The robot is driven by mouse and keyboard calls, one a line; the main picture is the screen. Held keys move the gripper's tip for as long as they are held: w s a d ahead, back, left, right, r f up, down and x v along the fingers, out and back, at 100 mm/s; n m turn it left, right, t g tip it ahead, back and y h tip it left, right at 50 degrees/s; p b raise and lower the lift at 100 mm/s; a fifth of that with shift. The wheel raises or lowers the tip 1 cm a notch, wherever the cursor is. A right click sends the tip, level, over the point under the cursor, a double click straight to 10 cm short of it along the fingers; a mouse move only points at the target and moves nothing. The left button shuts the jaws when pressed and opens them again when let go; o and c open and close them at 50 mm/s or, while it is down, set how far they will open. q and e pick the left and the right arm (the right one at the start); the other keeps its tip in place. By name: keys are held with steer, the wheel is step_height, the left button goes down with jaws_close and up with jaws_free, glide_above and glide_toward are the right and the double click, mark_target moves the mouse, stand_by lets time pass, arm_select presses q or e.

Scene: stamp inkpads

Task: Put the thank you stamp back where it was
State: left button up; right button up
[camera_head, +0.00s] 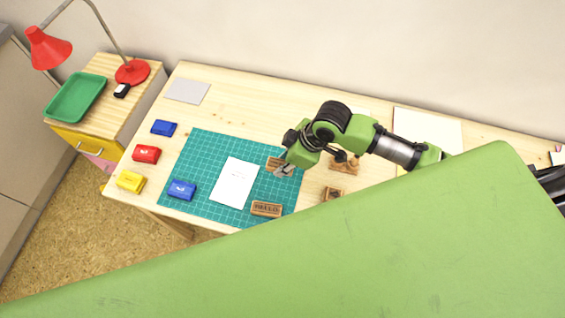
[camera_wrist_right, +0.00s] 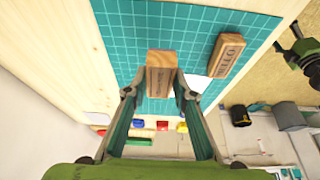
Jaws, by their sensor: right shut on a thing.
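My right gripper (camera_head: 284,168) is over the right part of the green cutting mat (camera_head: 205,150). It is shut on a wooden stamp (camera_head: 273,163), which also shows between the fingers in the right wrist view (camera_wrist_right: 160,76). The lettering on this stamp is too small to read. Another wooden stamp (camera_head: 267,209), marked HELLO in the right wrist view (camera_wrist_right: 228,54), lies near the mat's front edge. Two more wooden stamps lie right of the mat, one at the back (camera_head: 344,166) and one nearer (camera_head: 333,193). A green-and-black part at the wrist view's right edge looks like my left gripper (camera_wrist_right: 300,45).
A white card (camera_head: 236,183) lies on the mat. A blue inkpad (camera_head: 182,190) is on the mat's left; yellow (camera_head: 130,181), red (camera_head: 146,154) and blue (camera_head: 163,128) inkpads are beside it. A grey sheet (camera_head: 187,91) lies at the back left. The back of the desk is mostly clear.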

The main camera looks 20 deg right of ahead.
mark_target(282, 161)
steer(key=f, duration=0.1)
steer(key=w, duration=0.1)
steer(key=w+f, duration=0.1)
steer(key=shift+w+d+f, duration=0.1)
steer(key=shift+d+f, duration=0.15)
steer(key=shift+f, duration=1.7)
steer(key=shift+f, duration=0.1)
steer(key=o, duration=0.9)
steer(key=v, duration=1.2)
steer(key=shift+w, duration=0.1)
